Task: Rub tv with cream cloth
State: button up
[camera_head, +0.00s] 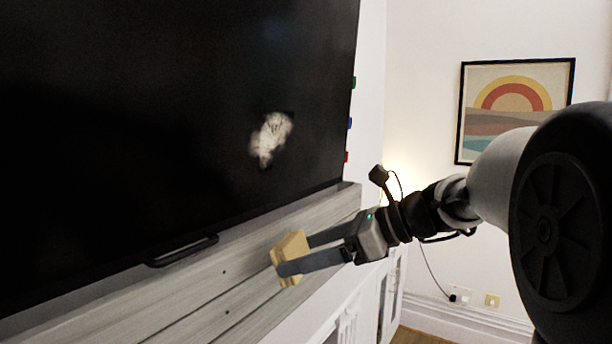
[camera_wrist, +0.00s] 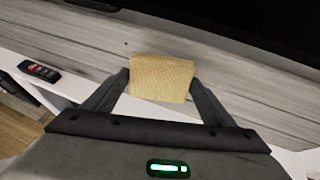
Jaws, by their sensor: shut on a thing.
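The cream cloth (camera_head: 289,258) is a small tan-yellow block-like pad. My gripper (camera_head: 292,255) is shut on it, and the cloth shows between the two fingers in the wrist view (camera_wrist: 162,78). The TV (camera_head: 150,110) is a large black screen filling the left of the head view; its lower edge shows at the top right of the wrist view (camera_wrist: 270,28). A whitish smudge (camera_head: 271,137) is on the right part of the screen. The cloth is below the screen's lower edge, in front of the grey wood panel, apart from the screen.
A grey wood-grain panel (camera_head: 200,300) runs under the TV. A white cabinet (camera_head: 392,285) stands below. A dark remote (camera_wrist: 40,71) lies on a white ledge at left in the wrist view. A framed sunset picture (camera_head: 515,108) hangs on the right wall.

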notch_tip(320, 180, up, 16)
jog(key=s+m+t+y+b, duration=0.2)
jog(key=s+m+t, duration=0.1)
jog(key=t, duration=0.3)
jog(key=r+x, duration=0.1)
jog(key=x, duration=0.5)
jog(key=shift+a+r, duration=0.2)
jog(key=shift+p+x, duration=0.4)
jog(key=shift+x, duration=0.65)
jog(key=shift+w+r, duration=0.1)
